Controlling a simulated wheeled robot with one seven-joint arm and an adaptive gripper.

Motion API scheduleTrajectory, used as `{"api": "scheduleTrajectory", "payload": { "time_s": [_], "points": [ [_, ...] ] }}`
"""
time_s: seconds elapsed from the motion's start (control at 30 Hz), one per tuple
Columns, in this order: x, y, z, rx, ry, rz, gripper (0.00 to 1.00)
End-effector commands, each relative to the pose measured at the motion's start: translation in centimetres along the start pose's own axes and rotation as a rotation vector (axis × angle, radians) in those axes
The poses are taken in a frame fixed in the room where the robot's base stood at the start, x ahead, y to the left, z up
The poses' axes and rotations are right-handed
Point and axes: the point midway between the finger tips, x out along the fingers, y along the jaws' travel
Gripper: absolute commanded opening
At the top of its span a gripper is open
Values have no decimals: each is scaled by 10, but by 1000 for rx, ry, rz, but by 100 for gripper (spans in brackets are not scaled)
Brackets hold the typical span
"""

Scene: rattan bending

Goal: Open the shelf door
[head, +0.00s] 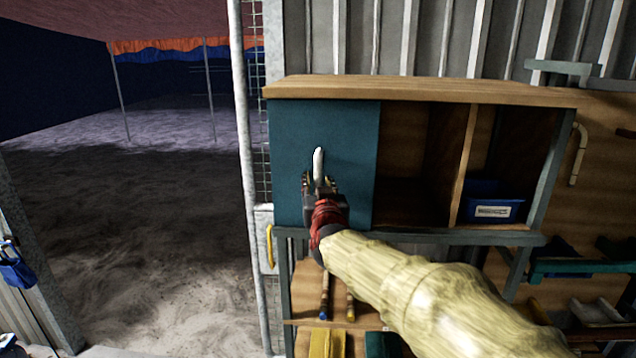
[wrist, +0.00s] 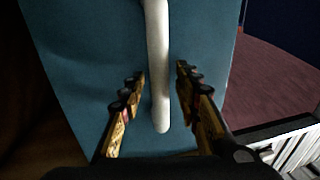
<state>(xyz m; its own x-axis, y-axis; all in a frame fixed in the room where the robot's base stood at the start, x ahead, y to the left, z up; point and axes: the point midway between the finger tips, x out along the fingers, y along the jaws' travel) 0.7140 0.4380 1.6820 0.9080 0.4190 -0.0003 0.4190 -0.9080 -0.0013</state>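The shelf door (head: 350,135) is a flat teal panel covering the left bay of a wooden wall shelf (head: 420,88). It looks shut. A white bar handle (head: 319,165) stands upright on it; my gripper hides its lower part in the head view. My gripper (head: 320,183) is in front of the door at the handle. In the wrist view the handle (wrist: 158,70) runs between the two fingers of my gripper (wrist: 160,80), with a gap visible on each side. The fingers are apart, and I see no contact with the handle.
The middle bay (head: 405,165) is open and looks empty. A blue bin (head: 490,203) with a white label sits in the right bay. A metal post (head: 243,150) stands just left of the shelf. Tools and a yellow item (head: 327,343) lie below. Open ground spreads at left.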

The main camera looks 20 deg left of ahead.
Motion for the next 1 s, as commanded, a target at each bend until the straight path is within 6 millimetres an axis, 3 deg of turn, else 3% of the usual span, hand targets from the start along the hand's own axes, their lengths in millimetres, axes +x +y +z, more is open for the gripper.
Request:
{"api": "scheduleTrajectory", "payload": {
  "time_s": [0.2,0.77,1.0],
  "points": [
    [0,0,0,0,0,0,32],
    [0,0,0,0,0,0,0],
    [0,0,0,0,0,0,0]
  ]
}}
